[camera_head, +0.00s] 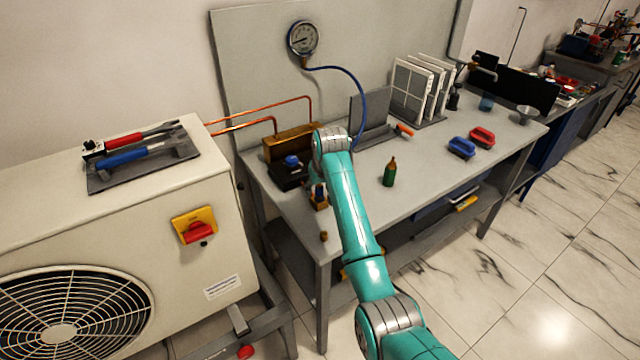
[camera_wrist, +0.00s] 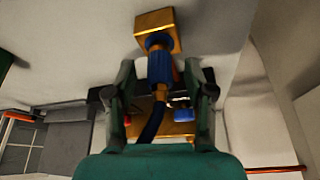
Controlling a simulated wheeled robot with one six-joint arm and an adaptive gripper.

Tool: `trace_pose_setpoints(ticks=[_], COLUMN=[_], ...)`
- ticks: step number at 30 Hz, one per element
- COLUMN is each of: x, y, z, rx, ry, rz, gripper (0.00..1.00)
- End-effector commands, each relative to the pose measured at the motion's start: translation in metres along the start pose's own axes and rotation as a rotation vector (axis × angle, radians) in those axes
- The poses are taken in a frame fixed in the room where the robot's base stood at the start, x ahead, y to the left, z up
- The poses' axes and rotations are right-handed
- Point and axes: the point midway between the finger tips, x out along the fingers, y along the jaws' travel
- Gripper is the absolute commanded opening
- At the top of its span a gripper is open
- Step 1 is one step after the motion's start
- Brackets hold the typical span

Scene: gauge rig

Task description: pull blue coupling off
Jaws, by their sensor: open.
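The blue coupling (camera_wrist: 159,67) sits on a brass block (camera_wrist: 158,30) in the wrist view, with a brass piece and a dark blue hose (camera_wrist: 152,126) running from its lower end. My gripper (camera_wrist: 160,78) is open, with one finger on each side of the coupling; gaps show between the fingers and it. In the head view, the small blue coupling (camera_head: 319,190) stands on the brass block (camera_head: 319,204) near the bench's left front, just below my wrist. My fingers are hard to make out there.
A brass manifold (camera_head: 290,141) with copper pipes and a black block with a blue knob (camera_head: 291,160) stand close behind. A green bottle (camera_head: 389,173) stands to the right. A gauge (camera_head: 303,38) hangs on the back panel.

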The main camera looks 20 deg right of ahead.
Motion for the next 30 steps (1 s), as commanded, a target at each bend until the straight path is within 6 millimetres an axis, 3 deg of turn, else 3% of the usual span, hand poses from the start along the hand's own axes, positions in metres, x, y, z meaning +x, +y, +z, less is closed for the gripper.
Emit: trace_pose_setpoints(ticks=[7, 14, 16, 17, 19, 20, 30], x=[0.0006, 0.0005, 0.0005, 0.0005, 0.0005, 0.0005, -0.0008], y=[0.0000, 0.0000, 0.0000, 0.0000, 0.0000, 0.0000, 0.0000], z=[-0.0001, 0.0000, 0.0000, 0.0000, 0.0000, 0.0000, -0.0007], rx=[0.000, 0.000, 0.000, 0.000, 0.000, 0.000, 0.000], ry=[0.000, 0.000, 0.000, 0.000, 0.000, 0.000, 0.001], rz=[0.000, 0.000, 0.000, 0.000, 0.000, 0.000, 0.000], gripper=[0.53, 0.00, 0.00, 0.21, 0.04, 0.00, 0.00])
